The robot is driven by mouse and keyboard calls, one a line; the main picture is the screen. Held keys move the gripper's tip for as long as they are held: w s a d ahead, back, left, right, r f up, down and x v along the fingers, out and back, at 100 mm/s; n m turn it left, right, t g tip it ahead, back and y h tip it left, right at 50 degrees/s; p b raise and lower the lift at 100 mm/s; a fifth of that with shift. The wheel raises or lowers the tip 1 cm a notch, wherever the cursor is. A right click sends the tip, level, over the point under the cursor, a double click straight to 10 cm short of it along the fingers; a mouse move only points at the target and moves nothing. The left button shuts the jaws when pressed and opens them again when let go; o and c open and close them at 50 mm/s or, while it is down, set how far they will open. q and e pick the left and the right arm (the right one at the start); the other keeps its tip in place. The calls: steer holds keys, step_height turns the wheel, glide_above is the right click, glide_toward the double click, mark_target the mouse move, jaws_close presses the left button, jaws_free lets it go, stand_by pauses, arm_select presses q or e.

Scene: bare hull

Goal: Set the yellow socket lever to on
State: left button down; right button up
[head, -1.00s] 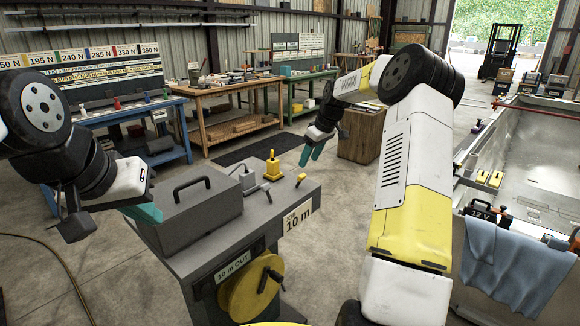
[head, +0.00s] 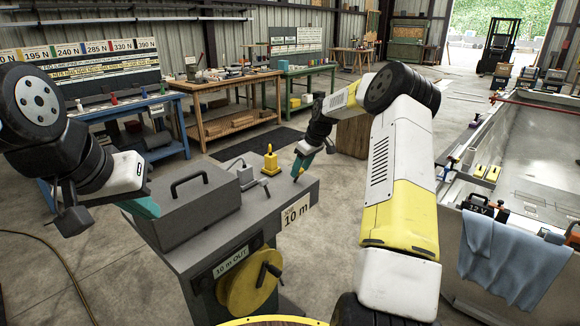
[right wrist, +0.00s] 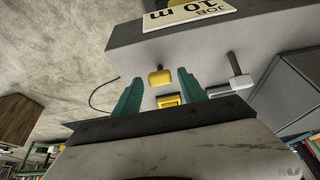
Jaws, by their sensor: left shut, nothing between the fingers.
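The yellow socket lever (head: 300,170) stands near the right end of the grey bench unit's top (head: 293,188). In the right wrist view, its yellow grip (right wrist: 160,77) shows between and just beyond my right fingertips. My right gripper (head: 304,160) is open, its teal fingers at the lever; I cannot tell whether they touch it. The yellow socket piece (head: 270,160) stands behind the lever and shows between the fingers in the right wrist view (right wrist: 168,101). My left gripper (head: 145,208) is shut and empty, left of the unit's grey box.
A grey box with a handle (head: 188,205) covers the unit's left part. A grey lever (right wrist: 238,75) stands beside the yellow one. A yellow crank wheel (head: 248,285) is on the front.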

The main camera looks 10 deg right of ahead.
jaws_close()
stand_by(1.2)
